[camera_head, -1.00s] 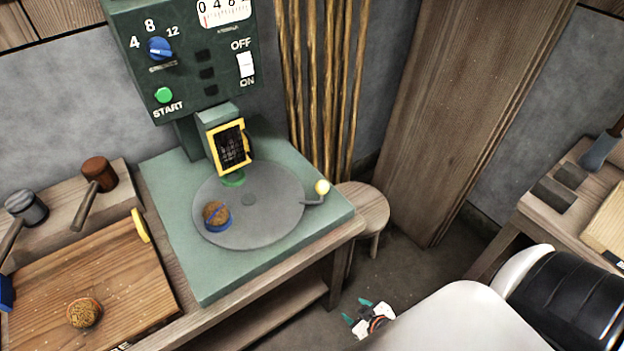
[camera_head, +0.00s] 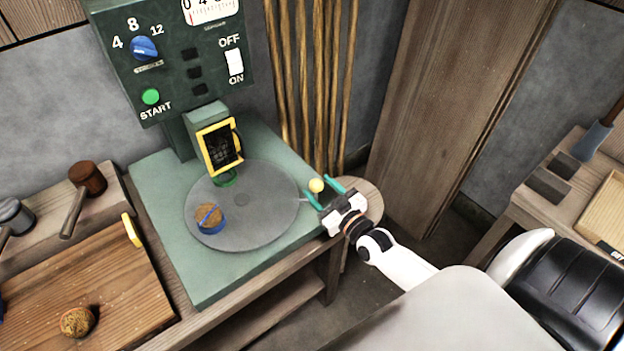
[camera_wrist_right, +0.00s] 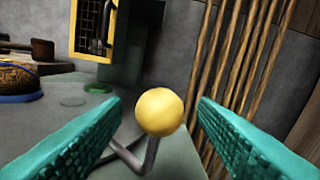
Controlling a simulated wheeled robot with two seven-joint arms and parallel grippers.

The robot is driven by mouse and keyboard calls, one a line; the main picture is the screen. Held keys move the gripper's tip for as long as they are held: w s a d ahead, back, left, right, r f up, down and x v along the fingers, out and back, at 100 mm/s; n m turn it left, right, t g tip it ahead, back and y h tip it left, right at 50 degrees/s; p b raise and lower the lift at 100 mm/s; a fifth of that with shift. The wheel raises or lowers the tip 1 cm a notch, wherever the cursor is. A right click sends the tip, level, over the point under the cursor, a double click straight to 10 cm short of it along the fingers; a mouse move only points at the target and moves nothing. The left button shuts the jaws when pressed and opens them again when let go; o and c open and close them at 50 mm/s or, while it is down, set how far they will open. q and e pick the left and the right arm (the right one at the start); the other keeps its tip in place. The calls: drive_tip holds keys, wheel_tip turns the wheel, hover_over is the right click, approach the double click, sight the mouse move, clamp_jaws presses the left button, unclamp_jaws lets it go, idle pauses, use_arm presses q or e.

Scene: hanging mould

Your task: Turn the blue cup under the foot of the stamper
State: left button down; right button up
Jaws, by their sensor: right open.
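The blue cup (camera_head: 210,219), filled with something brown and crumbly, sits on the front left of the grey turntable (camera_head: 262,222). It also shows at the left edge of the right wrist view (camera_wrist_right: 18,80). The stamper (camera_head: 220,145), with a yellow-framed dark panel, stands over the turntable's back edge; its green foot (camera_head: 224,178) is low there. A crank with a yellow ball knob (camera_head: 316,185) sticks out on the turntable's right. My right gripper (camera_head: 325,190) is open, its teal fingers on either side of the knob; in the wrist view the knob (camera_wrist_right: 159,111) is between them. My left gripper is not in view.
A green control box (camera_head: 180,60) with dial and switch stands behind. Left are a wooden board (camera_head: 100,270) with a brown ball (camera_head: 77,321) and two mallets. A round stool (camera_head: 365,195) stands right of the machine. Several poles (camera_head: 315,90) lean on the wall.

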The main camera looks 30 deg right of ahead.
sight(312, 181)
drive_tip(key=shift+w+a, duration=0.1)
drive_tip(key=shift+w, duration=1.95)
drive_tip(key=shift+c, duration=0.5)
clamp_jaws()
